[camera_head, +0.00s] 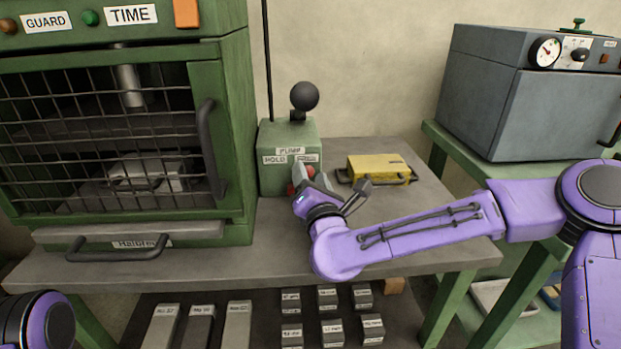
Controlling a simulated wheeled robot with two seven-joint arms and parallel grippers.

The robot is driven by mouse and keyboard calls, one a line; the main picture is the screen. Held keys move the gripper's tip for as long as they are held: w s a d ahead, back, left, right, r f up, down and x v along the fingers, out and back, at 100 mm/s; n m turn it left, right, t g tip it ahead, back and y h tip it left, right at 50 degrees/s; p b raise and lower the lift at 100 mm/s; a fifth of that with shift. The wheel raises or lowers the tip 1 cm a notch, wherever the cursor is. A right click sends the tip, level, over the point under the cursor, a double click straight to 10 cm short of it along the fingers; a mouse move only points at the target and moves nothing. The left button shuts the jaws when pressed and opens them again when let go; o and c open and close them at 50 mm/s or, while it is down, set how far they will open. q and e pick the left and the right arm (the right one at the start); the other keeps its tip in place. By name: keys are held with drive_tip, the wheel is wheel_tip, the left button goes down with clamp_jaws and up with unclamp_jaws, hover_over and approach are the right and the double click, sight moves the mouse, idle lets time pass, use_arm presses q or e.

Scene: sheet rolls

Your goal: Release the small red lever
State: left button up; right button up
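The small red lever (293,188) shows as a bit of red low on the front of the green pump box (272,139). The box carries labels reading PUMP and HOLD and a black ball knob on top. My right gripper (304,174) is at the front of the box, right at the red lever, and hides most of it. I cannot tell whether its fingers are closed on the lever or only beside it. Of my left arm only a purple and black part shows in the bottom left corner; its gripper is out of view.
A green press with a mesh guard (105,130) stands left of the pump box. A yellow case (378,168) lies on the grey bench (225,265) to the right. A grey oven (530,95) stands farther right. Labelled metal blocks (327,298) lie on the shelf below.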

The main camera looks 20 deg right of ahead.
drive_tip(key=s, duration=0.3)
drive_tip(key=s+b, duration=0.1)
drive_tip(key=s, duration=0.3)
drive_tip(key=s+f, duration=0.1)
drive_tip(key=s, duration=0.2)
drive_tip(key=shift+s+a, duration=0.25)
drive_tip(key=shift+a, duration=0.15)
drive_tip(key=shift+f, duration=0.1)
